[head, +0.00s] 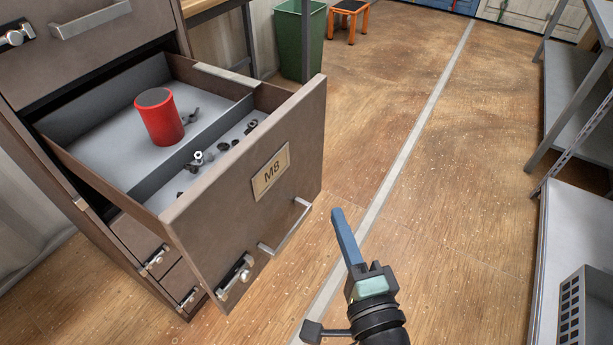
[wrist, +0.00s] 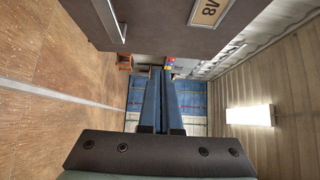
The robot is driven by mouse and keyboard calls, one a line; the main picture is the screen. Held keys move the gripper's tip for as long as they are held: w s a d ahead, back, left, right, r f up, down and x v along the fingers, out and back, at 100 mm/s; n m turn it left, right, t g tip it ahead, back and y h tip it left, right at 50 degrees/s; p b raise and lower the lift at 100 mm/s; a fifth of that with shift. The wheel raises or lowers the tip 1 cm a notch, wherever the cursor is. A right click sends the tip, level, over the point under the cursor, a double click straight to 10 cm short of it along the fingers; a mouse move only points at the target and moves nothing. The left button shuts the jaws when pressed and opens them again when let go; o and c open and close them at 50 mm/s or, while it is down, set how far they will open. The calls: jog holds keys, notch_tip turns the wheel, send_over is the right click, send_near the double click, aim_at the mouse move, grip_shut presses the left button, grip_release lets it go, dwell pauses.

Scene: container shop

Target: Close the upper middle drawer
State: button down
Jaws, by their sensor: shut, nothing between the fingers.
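The open drawer (head: 235,210) is pulled well out of a brown cabinet (head: 90,45) in the head view. Its front carries an M8 label (head: 270,172), a bar handle (head: 285,226) and a latch (head: 234,275). Inside are a red can (head: 159,117) and several small bolts and nuts (head: 199,158), split by a divider. My gripper (head: 343,230) is shut and empty, to the right of the drawer front and apart from it. In the wrist view the drawer front (wrist: 165,25) fills the top, beyond the shut blue fingers (wrist: 160,90).
Another drawer front (head: 92,22) is above, and smaller drawers (head: 140,240) are below. A green bin (head: 298,40) and an orange stool (head: 348,14) stand behind. Metal shelving (head: 570,110) and a grey crate (head: 590,310) are at the right. The floor (head: 410,150) between is clear.

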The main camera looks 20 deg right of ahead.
send_near(301, 167)
jog(key=w+d, duration=0.3)
jog(key=shift+w+a+p, duration=0.4)
jog(key=shift+w+a, duration=0.15)
jog(key=shift+w, duration=0.15)
jog(key=shift+w+a+p, duration=0.35)
jog(key=shift+w+a, duration=0.2)
jog(key=shift+w, duration=0.15)
jog(key=shift+a, duration=0.1)
